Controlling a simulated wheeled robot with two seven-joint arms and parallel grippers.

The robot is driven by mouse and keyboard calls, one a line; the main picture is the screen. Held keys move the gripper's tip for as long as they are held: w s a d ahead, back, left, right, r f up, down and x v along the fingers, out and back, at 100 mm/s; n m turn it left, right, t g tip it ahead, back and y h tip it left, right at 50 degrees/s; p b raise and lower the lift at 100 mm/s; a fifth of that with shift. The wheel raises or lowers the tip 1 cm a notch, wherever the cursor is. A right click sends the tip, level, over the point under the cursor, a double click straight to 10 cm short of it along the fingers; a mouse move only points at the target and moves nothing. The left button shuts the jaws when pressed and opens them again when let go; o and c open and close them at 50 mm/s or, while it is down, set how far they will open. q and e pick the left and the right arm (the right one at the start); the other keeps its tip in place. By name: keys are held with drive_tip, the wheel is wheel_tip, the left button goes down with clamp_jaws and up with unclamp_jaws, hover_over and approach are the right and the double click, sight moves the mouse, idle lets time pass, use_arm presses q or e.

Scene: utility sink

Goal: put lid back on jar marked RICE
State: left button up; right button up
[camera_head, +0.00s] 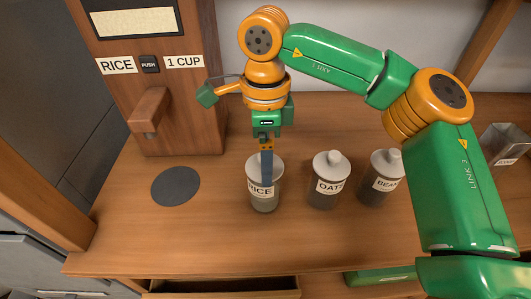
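The jar marked RICE (264,201) stands upright on the wooden counter, left of two other jars. A pale round lid (252,169) shows at its top; I cannot tell whether it is fully seated. My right gripper (266,168) points straight down over the middle of this lid. One grey finger covers the lid's centre and part of the label, so the knob and the other finger are hidden. The finger gap is not visible, so I cannot tell whether it is open or shut. My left gripper is not in view.
Jars marked OATS (327,187) and BEANS, partly covered (380,183), stand to the right with knobbed lids on. A wooden dispenser (165,75) with a spout stands at back left, near a dark round mat (176,186). A clear container (503,145) is at far right. The front counter is clear.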

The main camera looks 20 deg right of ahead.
drive_tip(key=shift+f, duration=0.1)
idle(0.5)
drive_tip(key=o, duration=1)
wheel_tip(320, 180, up, 7)
drive_tip(key=p, duration=0.7)
clamp_jaws()
drive_tip(key=shift+f+b, duration=0.15)
drive_tip(key=shift+b, duration=0.15)
idle(0.8)
